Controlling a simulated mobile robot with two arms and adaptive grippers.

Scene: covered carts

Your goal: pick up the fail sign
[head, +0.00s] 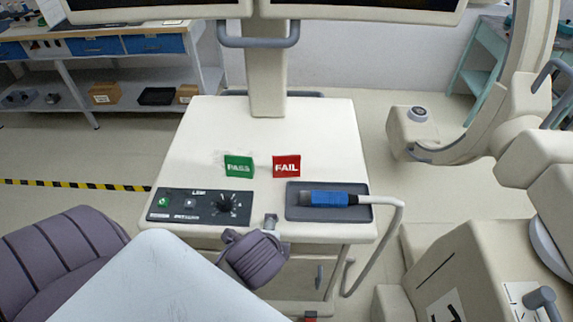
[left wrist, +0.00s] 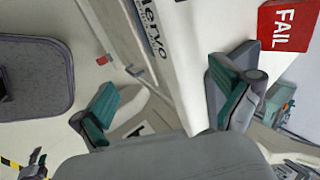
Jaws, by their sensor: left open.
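The red fail sign (head: 287,166), with white FAIL lettering, stands on the cream cart top (head: 250,125). The green PASS sign (head: 239,166) stands to its left, with a gap between them. In the left wrist view the fail sign (left wrist: 287,25) is at the top right corner, partly cut off by the frame edge. My left gripper (left wrist: 165,105) shows there with its two teal-padded fingers spread apart and nothing between them. The sign lies beyond the right finger, outside the jaws.
A dark control panel (head: 199,205) and a grey tray (head: 298,213) with a blue-handled probe (head: 325,199) lie along the cart's front. A monitor post (head: 266,70) rises behind the signs. Bulky cream equipment stands right.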

